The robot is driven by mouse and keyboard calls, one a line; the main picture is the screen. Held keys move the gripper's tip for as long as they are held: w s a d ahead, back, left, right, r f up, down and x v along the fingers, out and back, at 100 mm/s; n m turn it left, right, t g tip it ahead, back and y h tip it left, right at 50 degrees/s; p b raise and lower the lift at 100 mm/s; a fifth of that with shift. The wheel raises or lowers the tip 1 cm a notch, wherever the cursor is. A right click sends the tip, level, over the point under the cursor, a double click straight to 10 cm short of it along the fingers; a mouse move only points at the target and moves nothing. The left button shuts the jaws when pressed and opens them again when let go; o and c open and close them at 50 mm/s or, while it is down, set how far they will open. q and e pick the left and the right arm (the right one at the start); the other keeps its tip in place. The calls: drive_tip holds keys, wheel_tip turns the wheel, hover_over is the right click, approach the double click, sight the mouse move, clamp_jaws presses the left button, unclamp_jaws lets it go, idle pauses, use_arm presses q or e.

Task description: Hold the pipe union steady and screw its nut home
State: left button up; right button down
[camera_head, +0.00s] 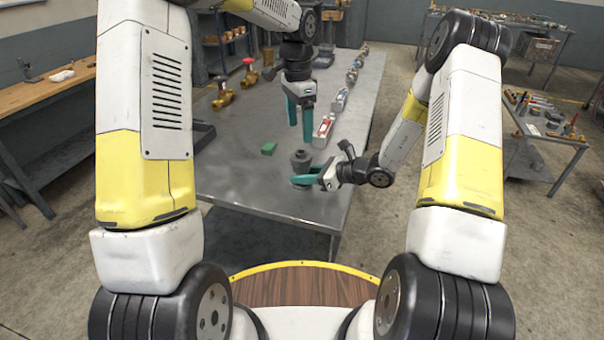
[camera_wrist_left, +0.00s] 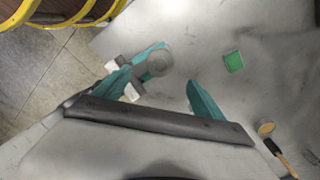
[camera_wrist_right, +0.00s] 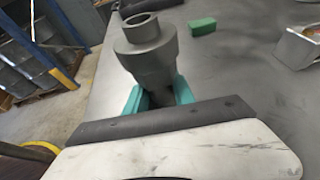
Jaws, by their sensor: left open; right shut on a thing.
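The grey pipe union (camera_head: 301,160) stands upright near the front end of the metal table (camera_head: 240,178). Its wide nut (camera_wrist_right: 145,30) sits at the top in the right wrist view, with a round opening. My right gripper (camera_head: 305,180) is shut on the lower body of the union, one teal finger on each side. My left gripper (camera_head: 299,122) is open and empty, its fingers pointing down, above and behind the union. In the left wrist view the union (camera_wrist_left: 158,63) shows from above, beside the left finger and apart from it. The union's thread is hidden.
A green block (camera_head: 269,148) lies left of the union. Brass valves with red handles (camera_head: 249,74) stand farther back left. A red and white item (camera_head: 324,126) and several fittings line the table's right edge.

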drive_tip(key=shift+s+d+f, duration=0.1)
drive_tip(key=shift+f, duration=0.15)
use_arm(q)
wheel_tip(320, 180, up, 3)
drive_tip(key=shift+f, duration=0.1)
use_arm(e)
drive_tip(key=c, duration=1)
unclamp_jaws()
drive_tip(key=shift+o, duration=0.2)
drive_tip(key=shift+r, duration=0.15)
drive_tip(key=shift+d+r, duration=0.1)
drive_tip(key=shift+d, duration=0.1)
drive_tip(key=v, duration=0.7)
drive_tip(key=shift+d, duration=0.15)
